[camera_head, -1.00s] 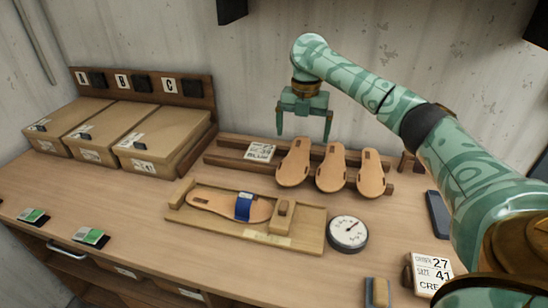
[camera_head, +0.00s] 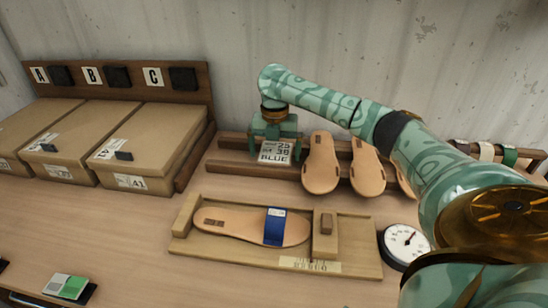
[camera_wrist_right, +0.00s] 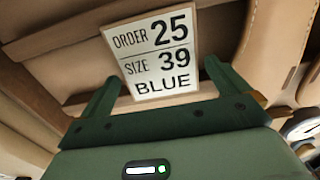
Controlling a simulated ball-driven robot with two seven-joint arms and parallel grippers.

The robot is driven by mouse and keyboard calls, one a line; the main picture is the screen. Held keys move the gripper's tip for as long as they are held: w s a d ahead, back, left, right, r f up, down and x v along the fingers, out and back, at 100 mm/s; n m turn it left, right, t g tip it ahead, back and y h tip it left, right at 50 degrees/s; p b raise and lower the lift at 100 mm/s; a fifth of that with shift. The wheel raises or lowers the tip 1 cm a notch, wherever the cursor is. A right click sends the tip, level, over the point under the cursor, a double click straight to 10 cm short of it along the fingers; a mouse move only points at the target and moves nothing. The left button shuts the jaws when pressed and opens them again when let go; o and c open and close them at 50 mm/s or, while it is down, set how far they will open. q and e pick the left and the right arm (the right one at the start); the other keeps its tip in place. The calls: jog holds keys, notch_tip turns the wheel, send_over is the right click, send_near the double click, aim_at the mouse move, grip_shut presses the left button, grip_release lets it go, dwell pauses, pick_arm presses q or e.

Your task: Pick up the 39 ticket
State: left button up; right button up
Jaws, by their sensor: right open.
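The 39 ticket (camera_head: 275,152) is a small white card on the wooden rack, left of the standing soles. In the right wrist view the ticket (camera_wrist_right: 152,52) reads order 25, size 39, blue. My right gripper (camera_head: 273,150) is open around the ticket, with one finger at each side of it. In the right wrist view the gripper (camera_wrist_right: 155,85) shows its two green fingers on either side of the card; I cannot tell whether they touch it. My left gripper is not in view.
Several tan soles (camera_head: 321,163) lean on the rack just right of the ticket. Cardboard boxes (camera_head: 150,147) stand at left.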

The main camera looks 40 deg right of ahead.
jog(key=shift+r, duration=0.15)
jog(key=c, duration=0.9)
